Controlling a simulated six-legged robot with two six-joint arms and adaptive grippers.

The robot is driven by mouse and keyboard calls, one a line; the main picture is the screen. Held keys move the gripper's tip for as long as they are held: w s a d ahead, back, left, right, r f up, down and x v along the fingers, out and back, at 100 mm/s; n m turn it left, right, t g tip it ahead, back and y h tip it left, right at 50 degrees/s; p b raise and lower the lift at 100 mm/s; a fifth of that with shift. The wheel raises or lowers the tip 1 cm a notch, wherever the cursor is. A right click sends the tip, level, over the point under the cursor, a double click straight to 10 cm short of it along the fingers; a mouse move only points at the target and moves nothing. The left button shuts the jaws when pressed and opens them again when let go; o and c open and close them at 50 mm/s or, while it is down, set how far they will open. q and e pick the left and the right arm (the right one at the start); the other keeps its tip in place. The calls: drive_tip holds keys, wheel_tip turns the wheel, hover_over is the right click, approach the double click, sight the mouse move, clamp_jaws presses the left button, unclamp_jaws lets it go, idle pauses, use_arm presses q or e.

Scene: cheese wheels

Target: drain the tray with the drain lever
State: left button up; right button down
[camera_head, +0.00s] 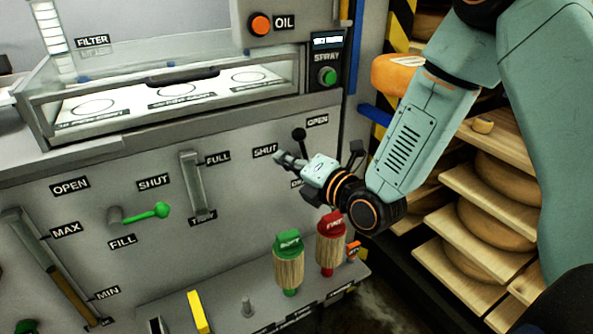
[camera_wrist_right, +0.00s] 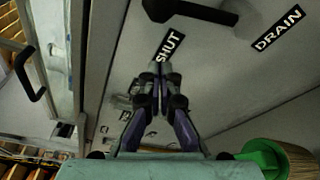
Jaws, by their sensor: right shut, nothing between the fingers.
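The drain lever (camera_head: 299,134) shows its black knob on the grey panel, between the SHUT label and the OPEN label. Its lower part is hidden behind my right gripper. In the right wrist view a black lever handle (camera_wrist_right: 190,10) crosses the top, above the SHUT label (camera_wrist_right: 168,46) and left of the DRAIN label (camera_wrist_right: 278,28). My right gripper (camera_head: 284,158) is shut and empty, just below the knob; its fingertips (camera_wrist_right: 158,72) point at the panel near SHUT. I cannot tell whether they touch the lever. The tray (camera_head: 165,119) has a clear front and several ringed spots inside. My left gripper is not in view.
A green lever (camera_head: 146,213) sits by SHUT and FILL. Green (camera_head: 289,262) and red (camera_head: 331,245) brushes stand below my right gripper. Shelves with cheese wheels (camera_head: 490,220) are at the right. A yellow piece (camera_head: 198,312) stands at the bottom ledge.

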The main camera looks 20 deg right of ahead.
sight(299, 140)
drive_tip(key=shift+d+b+x, duration=0.1)
drive_tip(key=shift+b+x, duration=0.05)
drive_tip(key=shift+x, duration=0.45)
drive_tip(key=shift+d+b+x, duration=0.15)
drive_tip(key=shift+x, duration=0.5)
drive_tip(key=shift+s+d+r, duration=0.1)
drive_tip(key=shift+d+r, duration=0.3)
drive_tip(key=shift+d, duration=0.35)
drive_tip(key=shift+d+r, duration=0.4)
drive_tip(key=shift+d, duration=0.4)
drive_tip(key=shift+d+r+m+p, duration=0.4)
drive_tip(key=shift+d+p, duration=0.2)
drive_tip(key=shift+p, duration=0.15)
drive_tip(key=shift+d, duration=0.2)
drive_tip(key=shift+a+f, duration=0.1)
drive_tip(key=shift+f, duration=0.05)
